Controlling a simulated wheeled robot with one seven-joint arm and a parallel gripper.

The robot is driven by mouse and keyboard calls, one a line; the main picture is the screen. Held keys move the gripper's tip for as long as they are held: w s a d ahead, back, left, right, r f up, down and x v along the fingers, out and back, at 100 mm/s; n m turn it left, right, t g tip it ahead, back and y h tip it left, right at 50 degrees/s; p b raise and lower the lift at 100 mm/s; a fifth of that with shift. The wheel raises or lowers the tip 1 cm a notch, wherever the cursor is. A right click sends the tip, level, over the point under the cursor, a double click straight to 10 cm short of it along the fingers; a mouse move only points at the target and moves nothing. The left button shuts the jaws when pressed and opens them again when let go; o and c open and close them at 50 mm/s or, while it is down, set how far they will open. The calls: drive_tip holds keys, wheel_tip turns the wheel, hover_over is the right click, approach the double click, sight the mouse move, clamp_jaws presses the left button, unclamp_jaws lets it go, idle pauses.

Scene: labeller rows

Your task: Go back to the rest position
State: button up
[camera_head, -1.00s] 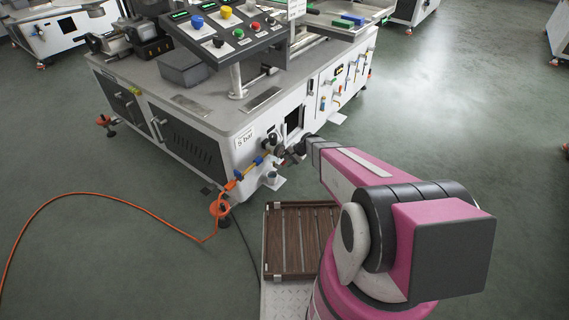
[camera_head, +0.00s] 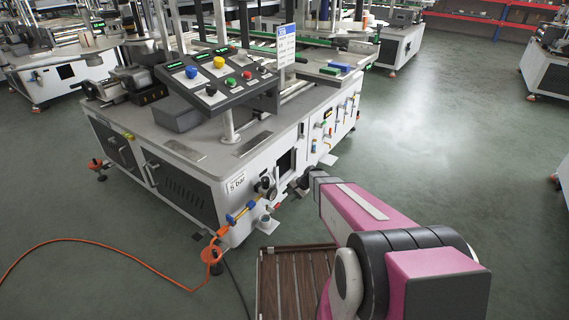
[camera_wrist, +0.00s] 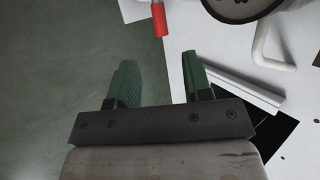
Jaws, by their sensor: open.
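My gripper (camera_wrist: 158,82) shows in the wrist view with its two green fingers apart and nothing between them. Past the fingers are the grey floor (camera_wrist: 60,70) on the left and a white machine panel (camera_wrist: 205,35) on the right. In the head view my pink arm reaches from the lower right toward the front corner of the white labelling machine (camera_head: 225,215). The arm's dark end is beside the gauge and valve fittings (camera_head: 266,187) there; the fingers are too small to make out in that view, and I cannot tell whether they touch anything.
In the wrist view a red-tipped lever (camera_wrist: 159,20), a round dark-rimmed part (camera_wrist: 238,5) and a white handle (camera_wrist: 262,45) are close by. An orange hose (camera_head: 95,247) runs over the floor to the machine. A wooden slatted tray (camera_head: 290,285) is below my arm. Open floor lies right.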

drive_tip(key=s+d+r+n+h, duration=0.3)
drive_tip(key=s+d+r, duration=0.2)
drive_tip(key=s+r, duration=0.5)
drive_tip(key=s+d+r+n+g+h, duration=0.1)
drive_tip(key=s+d+r+n+h, duration=0.2)
drive_tip(key=s+r, duration=0.6)
drive_tip(key=shift+s+d+r+n+h, duration=0.35)
drive_tip(key=shift+d+r+h, duration=0.25)
drive_tip(key=shift+d+r, duration=0.45)
